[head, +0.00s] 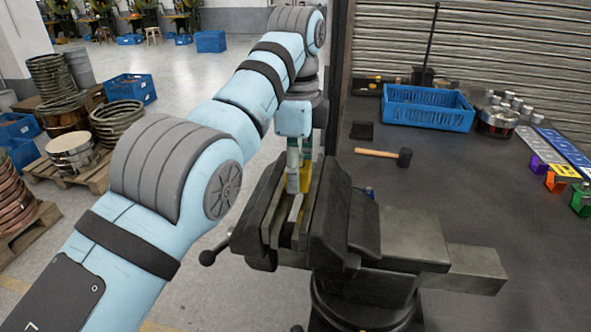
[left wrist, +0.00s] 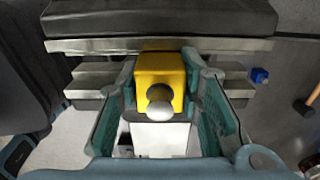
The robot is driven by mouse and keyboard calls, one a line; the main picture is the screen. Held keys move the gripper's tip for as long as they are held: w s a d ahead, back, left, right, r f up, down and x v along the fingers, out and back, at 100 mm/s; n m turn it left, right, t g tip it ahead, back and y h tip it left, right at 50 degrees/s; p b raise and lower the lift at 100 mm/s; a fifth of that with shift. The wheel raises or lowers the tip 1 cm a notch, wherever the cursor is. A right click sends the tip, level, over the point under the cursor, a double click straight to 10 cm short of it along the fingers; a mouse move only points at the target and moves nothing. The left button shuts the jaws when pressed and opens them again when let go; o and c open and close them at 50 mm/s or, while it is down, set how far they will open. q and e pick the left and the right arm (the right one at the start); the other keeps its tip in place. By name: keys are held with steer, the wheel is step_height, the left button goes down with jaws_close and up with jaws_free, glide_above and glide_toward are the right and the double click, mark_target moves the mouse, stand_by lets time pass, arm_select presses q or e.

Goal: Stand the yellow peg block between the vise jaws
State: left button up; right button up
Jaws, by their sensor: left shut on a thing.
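The yellow peg block (left wrist: 160,72) is between the fingers of my left gripper (left wrist: 160,100) in the left wrist view, with a rounded grey peg on its near face. In the head view a bit of the yellow block (head: 305,178) shows below my left gripper (head: 298,170), at the far end of the vise's jaw gap. The grey vise (head: 345,220) is mounted at the table's edge, and its jaws stand apart. The wrist view also shows a steel jaw (left wrist: 90,46) just beyond the block. Whether the block touches the jaws or its base rests on anything is hidden.
A mallet (head: 385,154) and a blue crate (head: 428,108) lie behind the vise on the dark table (head: 500,230). Purple, orange and green blocks (head: 562,178) stand at the right. A small blue thing (head: 370,192) sits just behind the vise.

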arm_select(q)
steer(key=shift+f, duration=0.25)
